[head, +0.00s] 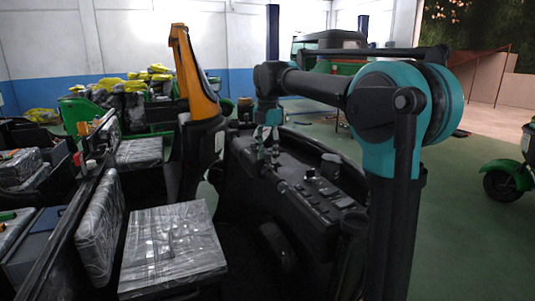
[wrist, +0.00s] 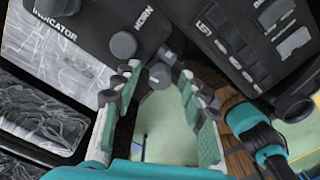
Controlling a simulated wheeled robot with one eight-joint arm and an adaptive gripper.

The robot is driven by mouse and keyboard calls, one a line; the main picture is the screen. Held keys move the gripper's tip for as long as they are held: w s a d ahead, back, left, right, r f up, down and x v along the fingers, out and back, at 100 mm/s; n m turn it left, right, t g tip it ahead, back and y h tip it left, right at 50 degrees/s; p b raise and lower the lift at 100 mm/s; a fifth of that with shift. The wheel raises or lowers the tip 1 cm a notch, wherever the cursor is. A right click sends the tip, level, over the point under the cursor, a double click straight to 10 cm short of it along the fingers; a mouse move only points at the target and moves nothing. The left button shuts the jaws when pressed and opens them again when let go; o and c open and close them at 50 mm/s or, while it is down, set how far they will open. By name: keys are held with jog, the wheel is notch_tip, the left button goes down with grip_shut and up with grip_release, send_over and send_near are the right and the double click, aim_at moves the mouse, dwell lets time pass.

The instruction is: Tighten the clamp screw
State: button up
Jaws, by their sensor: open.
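My gripper (head: 268,140) points down over the black dashboard in the head view. In the wrist view my gripper (wrist: 158,80) is open, with its green-padded fingers spread apart. A dark knob-like part (wrist: 160,75) shows between the fingertips; it may be the clamp screw, but I cannot tell for sure. Whether a finger touches it is unclear. A round black knob (wrist: 123,45) stands on the panel just above the left finger, near the word HORN. The clamp screw cannot be made out in the head view.
The dashboard (head: 345,203) carries switches and knobs. A switch panel (wrist: 240,40) lies right of the fingers in the wrist view. Plastic-wrapped seats (head: 172,248) and a yellow-orange upright part (head: 195,75) stand to the left.

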grip_shut()
dwell(0.4)
jog(key=m, duration=1)
jog(key=shift+w, duration=0.1)
jog(key=m, duration=0.5)
jog(key=shift+m, duration=0.4)
jog(key=shift+w+m, duration=0.1)
jog(key=shift+m, duration=2.2)
